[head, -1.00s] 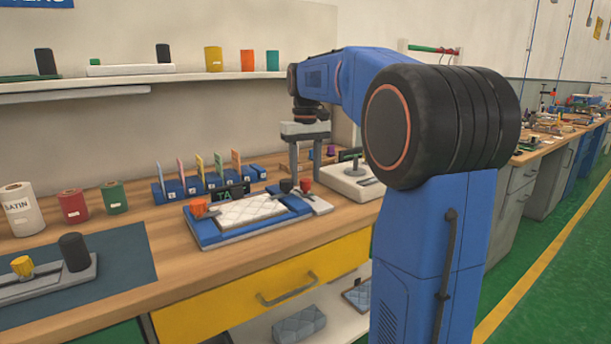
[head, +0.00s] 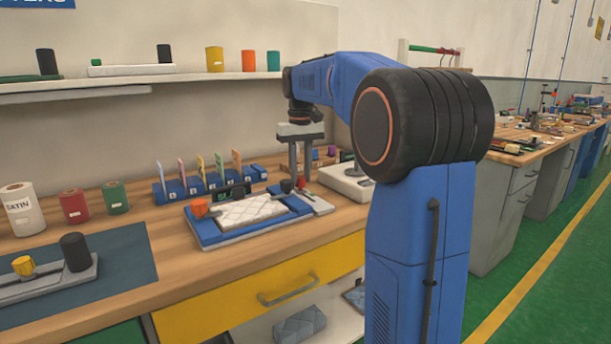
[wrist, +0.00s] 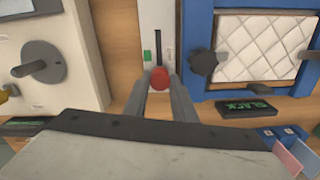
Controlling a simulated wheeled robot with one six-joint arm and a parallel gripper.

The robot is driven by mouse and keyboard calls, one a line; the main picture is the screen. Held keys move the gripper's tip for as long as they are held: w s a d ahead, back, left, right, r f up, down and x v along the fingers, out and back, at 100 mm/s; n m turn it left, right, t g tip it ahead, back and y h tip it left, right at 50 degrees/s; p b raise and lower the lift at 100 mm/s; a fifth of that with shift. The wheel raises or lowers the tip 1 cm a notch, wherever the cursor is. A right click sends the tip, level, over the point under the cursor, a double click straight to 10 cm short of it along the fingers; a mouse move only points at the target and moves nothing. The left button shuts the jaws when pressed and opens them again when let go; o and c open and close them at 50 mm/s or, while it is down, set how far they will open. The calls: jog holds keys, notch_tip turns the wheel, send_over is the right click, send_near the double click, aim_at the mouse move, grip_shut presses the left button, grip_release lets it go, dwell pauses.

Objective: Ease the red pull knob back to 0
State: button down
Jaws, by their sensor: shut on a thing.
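The red pull knob (wrist: 159,77) sits between my two gripper fingers (wrist: 163,96) in the wrist view, at the lower end of the visible dark slot on a narrow white plate (wrist: 148,15). A green mark (wrist: 147,55) lies beside the slot. In the head view my gripper (head: 300,178) reaches down onto the red knob (head: 301,183), with the plate (head: 320,204) under it. The quilted pad (wrist: 258,45) lies in a blue frame (wrist: 199,35) beside the plate. A small display (wrist: 247,108) reads SLACK in green.
A black knob (wrist: 204,62) stands close to the pad's edge. A pale box with a dark dial (wrist: 42,62) is on the plate's other side. Upright coloured cards in a blue rack (head: 200,188) stand behind the frame.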

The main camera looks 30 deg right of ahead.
jog(key=shift+w+r, duration=0.1)
jog(key=shift+w, duration=1.15)
jog(key=c, duration=1.5)
grip_release()
jog(key=shift+w, duration=0.1)
jog(key=shift+o, duration=0.2)
notch_tip(320, 180, up, 17)
jog(key=shift+r, duration=0.15)
